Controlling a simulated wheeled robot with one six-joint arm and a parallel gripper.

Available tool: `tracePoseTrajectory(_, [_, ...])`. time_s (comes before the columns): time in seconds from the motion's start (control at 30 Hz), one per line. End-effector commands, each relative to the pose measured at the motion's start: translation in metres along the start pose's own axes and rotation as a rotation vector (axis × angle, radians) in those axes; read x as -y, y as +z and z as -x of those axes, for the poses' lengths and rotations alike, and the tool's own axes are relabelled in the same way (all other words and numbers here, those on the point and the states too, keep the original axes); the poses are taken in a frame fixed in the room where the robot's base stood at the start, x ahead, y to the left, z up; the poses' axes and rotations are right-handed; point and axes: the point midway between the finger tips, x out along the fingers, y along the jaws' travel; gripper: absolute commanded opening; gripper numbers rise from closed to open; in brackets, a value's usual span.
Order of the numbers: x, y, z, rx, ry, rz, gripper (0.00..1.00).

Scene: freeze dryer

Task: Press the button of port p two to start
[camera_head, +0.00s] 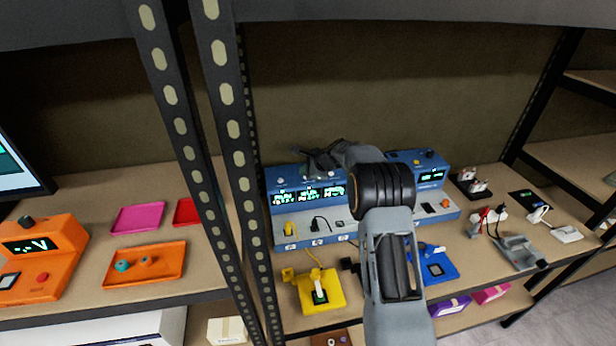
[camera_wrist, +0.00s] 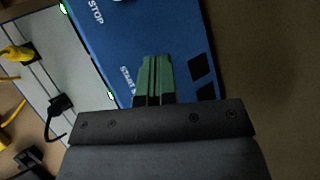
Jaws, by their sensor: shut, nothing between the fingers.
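The blue freeze dryer unit (camera_head: 300,181) stands on the shelf, with lit green displays and a pale front ledge (camera_head: 310,225) carrying plugs. My gripper (camera_head: 322,165) is at the top of this unit, left of the middle. In the wrist view, its green fingertips (camera_wrist: 155,75) are together and empty, over the blue panel (camera_wrist: 175,30) beside the START lettering. STOP lettering (camera_wrist: 95,12) is further up the panel. No button shows clearly; one may be hidden under the fingers. I cannot tell whether the fingertips touch the panel. The port labels are too small to read.
A yellow plug (camera_wrist: 16,53) and a black plug (camera_wrist: 61,103) sit on the ledge. A yellow device (camera_head: 318,291) and a blue device (camera_head: 436,268) stand in front. A black perforated post (camera_head: 232,130) rises left of the unit. Sockets and adapters lie at right.

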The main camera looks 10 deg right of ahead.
Motion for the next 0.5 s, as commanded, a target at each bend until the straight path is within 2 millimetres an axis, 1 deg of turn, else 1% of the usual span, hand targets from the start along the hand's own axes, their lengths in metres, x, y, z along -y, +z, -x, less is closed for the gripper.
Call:
tracePoseTrajectory(0.23, [0.0051,0.0052,0.0071,0.0,0.0,0.001,0.0])
tracePoseTrajectory(0.5, [0.0051,0.0052,0.0071,0.0,0.0,0.0,0.0])
